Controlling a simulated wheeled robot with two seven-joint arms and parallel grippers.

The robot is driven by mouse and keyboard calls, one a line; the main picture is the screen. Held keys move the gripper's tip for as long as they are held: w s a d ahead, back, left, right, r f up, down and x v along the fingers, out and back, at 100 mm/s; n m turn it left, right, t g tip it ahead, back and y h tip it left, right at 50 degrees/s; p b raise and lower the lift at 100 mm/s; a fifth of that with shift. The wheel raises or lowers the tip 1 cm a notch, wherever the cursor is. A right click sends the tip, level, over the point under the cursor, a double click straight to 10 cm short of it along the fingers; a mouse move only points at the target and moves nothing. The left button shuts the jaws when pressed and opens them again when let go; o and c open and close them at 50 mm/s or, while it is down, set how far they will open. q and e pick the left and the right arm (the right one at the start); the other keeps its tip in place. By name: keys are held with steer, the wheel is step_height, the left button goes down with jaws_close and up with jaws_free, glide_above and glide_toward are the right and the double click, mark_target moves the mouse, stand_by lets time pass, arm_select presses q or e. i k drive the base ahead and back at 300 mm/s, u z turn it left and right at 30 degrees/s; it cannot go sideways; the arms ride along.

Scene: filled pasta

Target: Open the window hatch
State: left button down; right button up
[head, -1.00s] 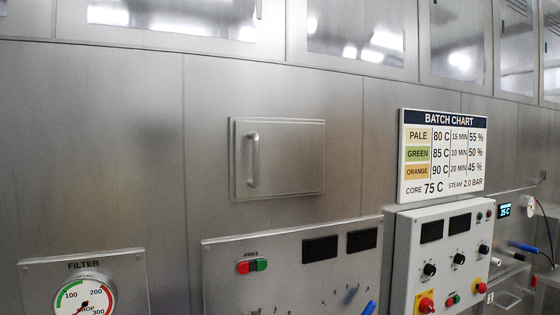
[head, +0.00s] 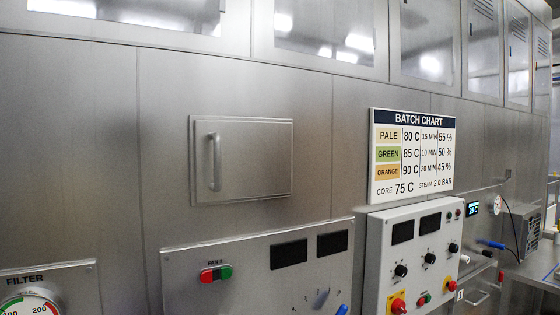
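The window hatch (head: 255,160) is a square grey metal panel set in the steel wall, left of the middle of the head view. It looks closed, flush in its frame. A vertical bar handle (head: 215,162) is fixed near its left edge. Neither of my grippers shows in the head view, and nothing touches the handle.
A batch chart (head: 412,155) hangs right of the hatch. Below are a fan panel (head: 185,283) with red and green buttons and a control box (head: 414,235) with knobs. A filter gauge (head: 28,306) is at lower left. Windowed cabinets (head: 325,30) line the top. A counter (head: 535,268) is at far right.

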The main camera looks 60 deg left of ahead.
mark_target(236, 159)
steer(key=i, duration=0.85)
steer(key=u, duration=3.05)
steer(key=i, duration=0.5)
steer(key=z, duration=0.95)
steer(key=k, duration=0.65)
steer(key=u, duration=0.05)
